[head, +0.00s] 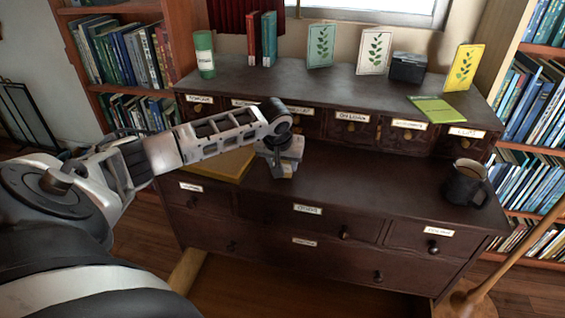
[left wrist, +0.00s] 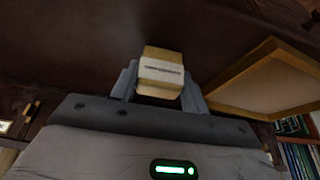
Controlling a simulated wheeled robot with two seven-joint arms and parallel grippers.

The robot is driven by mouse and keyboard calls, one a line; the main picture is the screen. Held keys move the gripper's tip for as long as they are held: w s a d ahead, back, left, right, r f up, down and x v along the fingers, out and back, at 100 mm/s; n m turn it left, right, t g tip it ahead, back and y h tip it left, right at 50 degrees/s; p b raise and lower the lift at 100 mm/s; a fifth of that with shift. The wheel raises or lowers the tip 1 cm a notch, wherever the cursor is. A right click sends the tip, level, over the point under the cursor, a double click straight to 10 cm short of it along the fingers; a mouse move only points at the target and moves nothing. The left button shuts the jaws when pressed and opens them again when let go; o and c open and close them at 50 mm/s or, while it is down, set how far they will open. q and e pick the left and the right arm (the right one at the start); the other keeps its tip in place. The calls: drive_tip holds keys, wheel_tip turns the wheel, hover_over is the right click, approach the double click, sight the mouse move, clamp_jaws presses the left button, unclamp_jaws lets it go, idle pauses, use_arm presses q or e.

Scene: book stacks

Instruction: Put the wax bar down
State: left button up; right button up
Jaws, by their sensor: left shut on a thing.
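The wax bar (left wrist: 160,72) is a small yellowish block with a pale label band. It sits between the fingers of my left gripper (left wrist: 159,84) in the left wrist view. In the head view my left gripper (head: 284,170) points down over the dark desk's lower top (head: 350,185), near its middle. The bar is mostly hidden there by the gripper. I cannot tell whether the bar touches the wood. My right gripper is in neither view.
A yellow-edged flat tray or board (head: 232,166) lies just left of the gripper; it also shows in the left wrist view (left wrist: 262,84). A dark mug (head: 466,183) stands at the right end. The raised shelf holds cards, books and a green notebook (head: 433,109). The surface right of the gripper is clear.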

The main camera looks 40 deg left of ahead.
use_arm(q)
drive_tip(key=o, duration=0.9)
drive_tip(key=shift+r, duration=0.1)
